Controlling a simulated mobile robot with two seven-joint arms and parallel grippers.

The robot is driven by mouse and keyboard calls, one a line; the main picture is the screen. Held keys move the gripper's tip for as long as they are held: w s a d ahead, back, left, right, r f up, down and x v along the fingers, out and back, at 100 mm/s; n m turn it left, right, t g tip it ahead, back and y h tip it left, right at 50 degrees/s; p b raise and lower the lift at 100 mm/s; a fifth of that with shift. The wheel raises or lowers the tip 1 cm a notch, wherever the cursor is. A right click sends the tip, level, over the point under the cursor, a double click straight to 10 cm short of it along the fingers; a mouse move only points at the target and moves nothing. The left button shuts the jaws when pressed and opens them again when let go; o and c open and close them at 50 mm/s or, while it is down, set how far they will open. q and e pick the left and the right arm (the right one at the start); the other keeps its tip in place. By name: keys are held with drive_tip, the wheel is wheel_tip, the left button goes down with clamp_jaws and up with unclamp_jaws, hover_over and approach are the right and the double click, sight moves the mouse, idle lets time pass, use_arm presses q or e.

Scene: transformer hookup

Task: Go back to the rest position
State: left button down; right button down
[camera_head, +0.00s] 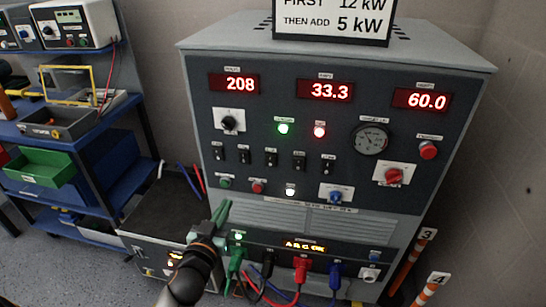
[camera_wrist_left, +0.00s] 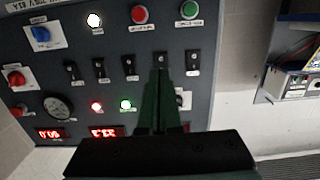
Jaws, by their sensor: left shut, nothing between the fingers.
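My left gripper (camera_head: 222,210) is in front of the lower left of the grey control cabinet (camera_head: 270,205). Its green fingers are closed together with nothing between them. In the left wrist view the fingers (camera_wrist_left: 160,75) stand against the cabinet's panel, which appears upside down; whether they touch it cannot be told. Green (camera_head: 236,260), black (camera_head: 267,264), red (camera_head: 301,268) and blue (camera_head: 335,274) plugs sit in the lower strip, apart from the gripper. My right gripper is not seen.
The cabinet's displays read 208, 33.3 and 60.0, and a green lamp (camera_head: 283,128) and a red lamp (camera_head: 319,131) are lit. A blue shelf rack (camera_head: 110,165) with a green bin (camera_head: 38,167) stands at left. Orange posts (camera_head: 412,262) stand at right.

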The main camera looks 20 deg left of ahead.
use_arm(q)
drive_tip(key=s+d+f+m+g+h+p, duration=0.4)
drive_tip(key=s+d+f+g+h, duration=0.2)
drive_tip(key=s+d+f, duration=0.9)
drive_tip(key=s+f+g, duration=0.1)
drive_tip(key=s, duration=0.2)
drive_tip(key=shift+s+d+f+m, duration=0.15)
drive_tip(key=shift+d+f+m, duration=0.1)
drive_tip(key=shift+f+m, duration=0.1)
